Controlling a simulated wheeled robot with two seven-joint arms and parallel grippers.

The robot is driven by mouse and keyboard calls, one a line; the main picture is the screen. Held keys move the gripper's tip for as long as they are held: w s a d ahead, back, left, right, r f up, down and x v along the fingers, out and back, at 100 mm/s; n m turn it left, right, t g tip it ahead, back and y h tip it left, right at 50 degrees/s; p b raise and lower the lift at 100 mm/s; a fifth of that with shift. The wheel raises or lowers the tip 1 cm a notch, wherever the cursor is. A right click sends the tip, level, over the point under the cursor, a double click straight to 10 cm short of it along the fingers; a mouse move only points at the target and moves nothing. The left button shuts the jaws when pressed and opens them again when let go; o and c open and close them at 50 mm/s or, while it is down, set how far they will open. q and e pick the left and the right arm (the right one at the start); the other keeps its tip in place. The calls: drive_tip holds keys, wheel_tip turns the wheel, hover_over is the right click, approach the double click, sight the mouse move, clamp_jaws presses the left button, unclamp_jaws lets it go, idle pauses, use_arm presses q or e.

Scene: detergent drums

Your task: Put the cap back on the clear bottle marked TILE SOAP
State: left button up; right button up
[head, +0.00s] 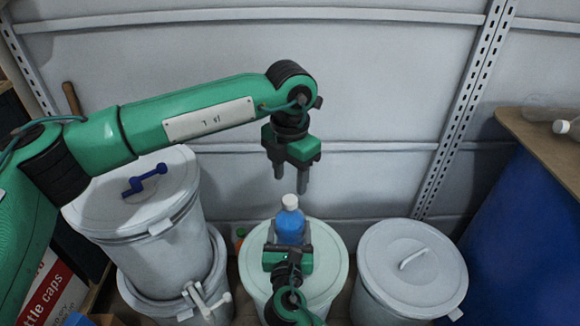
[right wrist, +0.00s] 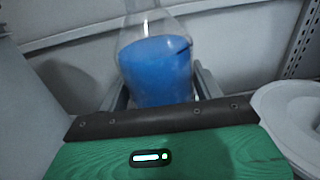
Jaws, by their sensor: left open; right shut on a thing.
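A clear bottle with blue liquid (head: 290,228) stands upright over the middle drum's pale lid. A white cap (head: 290,201) shows at the top of its neck; I cannot tell how firmly it sits. My right gripper (head: 288,246) is shut on the bottle's body from the near side. In the right wrist view the bottle (right wrist: 155,72) is between the fingers, and its top is cut off. No TILE SOAP lettering is readable. My left gripper (head: 290,187) is open and points down just above the cap, with nothing seen between its fingers.
The middle drum (head: 330,270) stands between a lidded drum (head: 410,265) on the right and a stacked drum (head: 165,245) with a blue handle on the left. Clear bottles (head: 545,113) lie on a wooden board (head: 522,128) at far right. A pale wall is close behind.

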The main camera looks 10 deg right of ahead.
sight(290, 199)
use_arm(q)
wheel_tip(290, 199, down, 6)
idle(0.4)
drive_tip(key=c, duration=1)
drive_tip(key=shift+c, duration=0.2)
drive_tip(key=o, duration=1.2)
drive_tip(key=shift+c, duration=0.2)
